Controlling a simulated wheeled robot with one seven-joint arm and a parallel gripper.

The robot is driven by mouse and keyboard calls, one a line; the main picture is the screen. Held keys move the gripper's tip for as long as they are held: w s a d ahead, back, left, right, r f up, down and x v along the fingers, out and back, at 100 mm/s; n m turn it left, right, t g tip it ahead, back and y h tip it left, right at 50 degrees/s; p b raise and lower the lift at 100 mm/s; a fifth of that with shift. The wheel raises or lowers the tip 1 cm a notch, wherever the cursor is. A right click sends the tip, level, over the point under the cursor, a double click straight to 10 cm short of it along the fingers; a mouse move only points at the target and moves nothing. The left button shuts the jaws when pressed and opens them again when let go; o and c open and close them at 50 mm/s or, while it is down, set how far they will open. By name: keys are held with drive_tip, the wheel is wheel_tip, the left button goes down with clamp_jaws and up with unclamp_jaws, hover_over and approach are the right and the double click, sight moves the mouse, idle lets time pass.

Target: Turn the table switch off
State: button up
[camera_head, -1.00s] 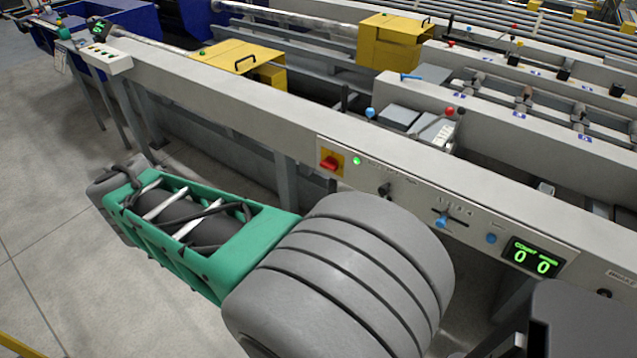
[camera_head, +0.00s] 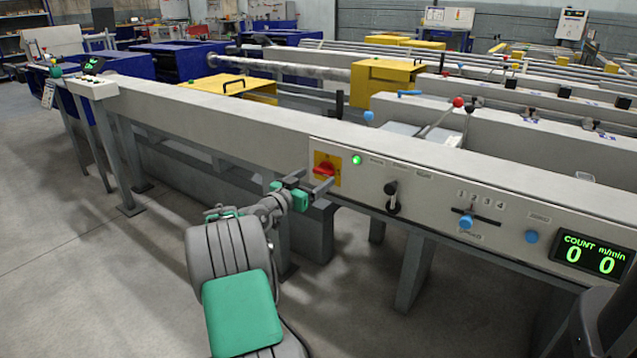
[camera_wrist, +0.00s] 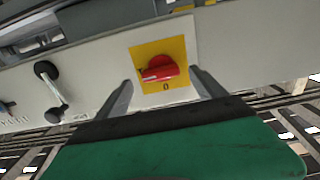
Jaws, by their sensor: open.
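The table switch is a red rotary knob (camera_head: 324,170) on a yellow plate, on the left part of the table's grey front panel. In the wrist view the red knob (camera_wrist: 160,69) sits between and beyond my two fingers, with a "0" mark on the plate near it. My gripper (camera_head: 307,184) is open, with its fingers pointing at the switch; in the wrist view the open gripper (camera_wrist: 163,95) spans the yellow plate. I cannot tell whether a finger touches the knob. A green lamp (camera_head: 356,159) glows right of the switch.
Right of the switch the panel carries a black lever (camera_head: 391,197), a blue-knobbed slider (camera_head: 465,222), a blue button (camera_head: 531,237) and a lit counter display (camera_head: 590,254) reading 0 and 0. Open floor lies at left.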

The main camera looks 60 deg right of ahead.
sight(324, 171)
drive_tip(key=shift+s+d, duration=0.15)
drive_tip(key=shift+d, duration=1.2)
drive_tip(key=shift+c, duration=0.6)
drive_tip(key=c, duration=1.2)
drive_tip(key=shift+c, duration=0.2)
